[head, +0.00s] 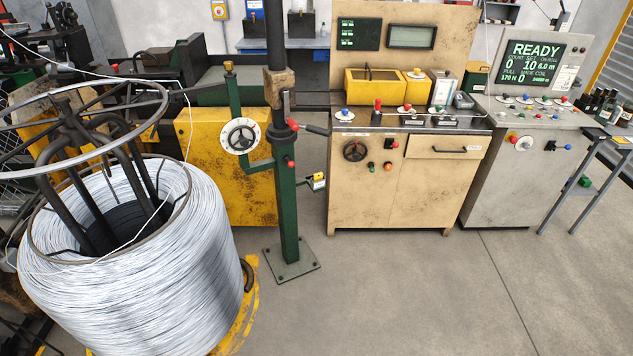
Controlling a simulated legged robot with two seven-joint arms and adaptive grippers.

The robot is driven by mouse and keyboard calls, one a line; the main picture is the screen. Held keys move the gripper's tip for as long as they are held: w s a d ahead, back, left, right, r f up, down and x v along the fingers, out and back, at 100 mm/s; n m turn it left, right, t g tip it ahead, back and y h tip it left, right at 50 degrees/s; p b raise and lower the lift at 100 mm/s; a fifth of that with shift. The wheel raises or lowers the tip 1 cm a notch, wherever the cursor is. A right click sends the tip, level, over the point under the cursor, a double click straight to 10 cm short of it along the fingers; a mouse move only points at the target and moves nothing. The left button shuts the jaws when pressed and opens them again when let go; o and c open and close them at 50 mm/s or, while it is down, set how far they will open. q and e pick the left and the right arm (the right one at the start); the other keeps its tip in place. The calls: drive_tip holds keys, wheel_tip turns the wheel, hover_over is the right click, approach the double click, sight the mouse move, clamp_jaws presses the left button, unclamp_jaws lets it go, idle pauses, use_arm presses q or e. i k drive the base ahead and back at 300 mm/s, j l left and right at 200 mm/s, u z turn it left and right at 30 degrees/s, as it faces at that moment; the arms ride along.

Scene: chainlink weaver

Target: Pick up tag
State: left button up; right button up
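No loose tag can be made out for certain. A small white card or label (567,78) is on the grey control console, right of its READY screen; I cannot tell whether it is the tag. A small yellow and white piece (317,182) sits beside the green post, too small to identify. Neither of my grippers is in view.
A big coil of silver wire (150,270) on a stand fills the lower left. A green post (287,200) stands right of it. A beige cabinet (400,190) and grey console (515,180) stand behind. The concrete floor (430,300) in front is clear.

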sight(318, 177)
drive_tip(key=i+l+u, duration=0.55)
drive_tip(key=i+l, duration=0.3)
